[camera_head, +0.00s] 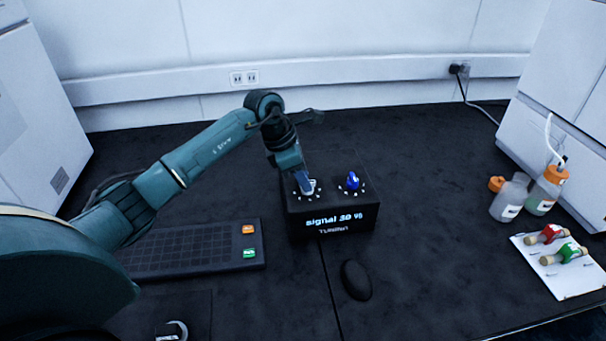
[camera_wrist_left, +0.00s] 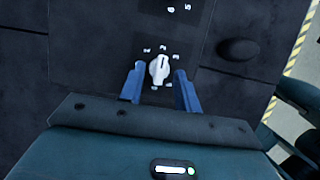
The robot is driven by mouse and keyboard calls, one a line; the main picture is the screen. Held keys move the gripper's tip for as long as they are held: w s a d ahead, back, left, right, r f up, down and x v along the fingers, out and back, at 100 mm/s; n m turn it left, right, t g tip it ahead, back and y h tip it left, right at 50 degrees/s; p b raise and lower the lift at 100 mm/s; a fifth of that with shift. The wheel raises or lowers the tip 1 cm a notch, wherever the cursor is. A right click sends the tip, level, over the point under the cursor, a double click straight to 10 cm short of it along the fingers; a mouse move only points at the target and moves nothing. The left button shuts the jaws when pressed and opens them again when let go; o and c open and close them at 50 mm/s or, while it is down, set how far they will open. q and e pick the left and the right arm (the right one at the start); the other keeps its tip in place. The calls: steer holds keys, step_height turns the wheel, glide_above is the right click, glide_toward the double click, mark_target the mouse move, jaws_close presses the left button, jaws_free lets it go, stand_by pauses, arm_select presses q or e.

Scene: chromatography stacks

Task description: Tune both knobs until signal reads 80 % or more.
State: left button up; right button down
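A dark control box (camera_head: 300,232) stands on the bench, with a lit display (camera_head: 334,219) that appears to read "Signal 30 %". On its top are a white knob (camera_head: 312,182) at left and a blue knob (camera_head: 352,181) at right, each ringed by small marks. My left gripper (camera_head: 307,188) is down at the white knob and partly hides it. In the left wrist view the white knob (camera_wrist_left: 159,69) sits between the two blue fingers (camera_wrist_left: 159,88), which are apart with gaps on both sides. My right gripper is not seen.
A dark keyboard (camera_head: 190,252) lies left of the box and a black mouse (camera_head: 356,280) in front of it. Bottles (camera_head: 510,197) and a white card (camera_head: 560,270) with red and green items are at the right. The bench behind the box is clear.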

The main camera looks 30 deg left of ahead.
arm_select(q)
steer(key=shift+f, duration=0.15)
steer(key=shift+c, duration=0.3)
jaws_close()
